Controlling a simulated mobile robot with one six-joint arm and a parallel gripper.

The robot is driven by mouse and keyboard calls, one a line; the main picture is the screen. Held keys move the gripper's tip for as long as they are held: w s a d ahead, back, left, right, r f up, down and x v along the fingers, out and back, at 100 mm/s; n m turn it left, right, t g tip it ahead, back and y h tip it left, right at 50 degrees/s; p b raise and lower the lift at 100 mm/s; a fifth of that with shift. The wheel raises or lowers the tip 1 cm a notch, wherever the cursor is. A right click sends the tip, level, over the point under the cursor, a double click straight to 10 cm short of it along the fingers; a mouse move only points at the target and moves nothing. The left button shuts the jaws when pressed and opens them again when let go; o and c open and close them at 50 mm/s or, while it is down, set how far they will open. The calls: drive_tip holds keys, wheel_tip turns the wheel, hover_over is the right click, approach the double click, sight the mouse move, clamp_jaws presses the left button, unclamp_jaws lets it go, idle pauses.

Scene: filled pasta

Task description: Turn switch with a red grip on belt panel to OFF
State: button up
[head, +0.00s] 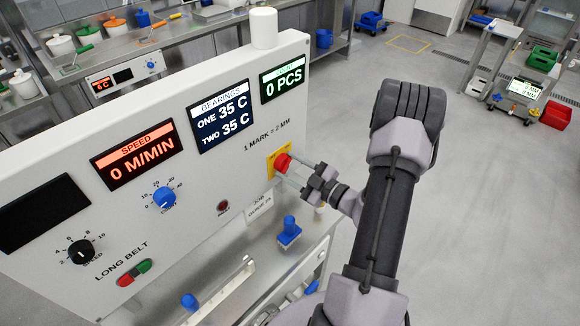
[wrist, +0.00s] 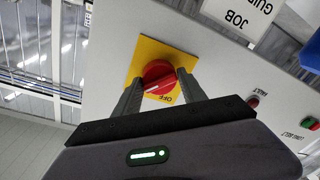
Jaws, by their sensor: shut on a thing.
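The switch with a red grip (head: 282,162) sits on a yellow plate (head: 272,170) at the right end of the white belt panel (head: 185,205). In the wrist view the red grip (wrist: 158,73) is on its yellow plate (wrist: 146,49), with the word OFF upside down below it. A white mark on the grip lies toward its lower left, beside OFF; its exact setting is hard to tell. My gripper (head: 287,169) faces the panel, and in the wrist view its two fingers (wrist: 160,84) are shut on the grip, one on each side.
The panel also has a black speed knob (head: 81,252), a blue knob (head: 164,197) and a green-red button (head: 134,272). The speed display (head: 137,155) reads 0 M/MIN. A blue-topped clamp (head: 289,231) stands below the switch.

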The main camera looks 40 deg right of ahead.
drive_tip(key=shift+r, duration=0.1)
drive_tip(key=n+p, duration=0.2)
drive_tip(key=n, duration=0.2)
drive_tip(key=shift+r, duration=0.1)
drive_tip(key=n+p, duration=0.1)
drive_tip(key=n, duration=0.3)
drive_tip(key=shift+g+h, duration=0.3)
drive_tip(key=n, duration=0.4)
drive_tip(key=shift+n, duration=0.3)
drive_tip(key=n+h+b, duration=0.1)
drive_tip(key=n, duration=0.2)
drive_tip(key=shift+n, duration=0.7)
drive_tip(key=o, duration=1.3)
drive_tip(key=shift+o, duration=0.2)
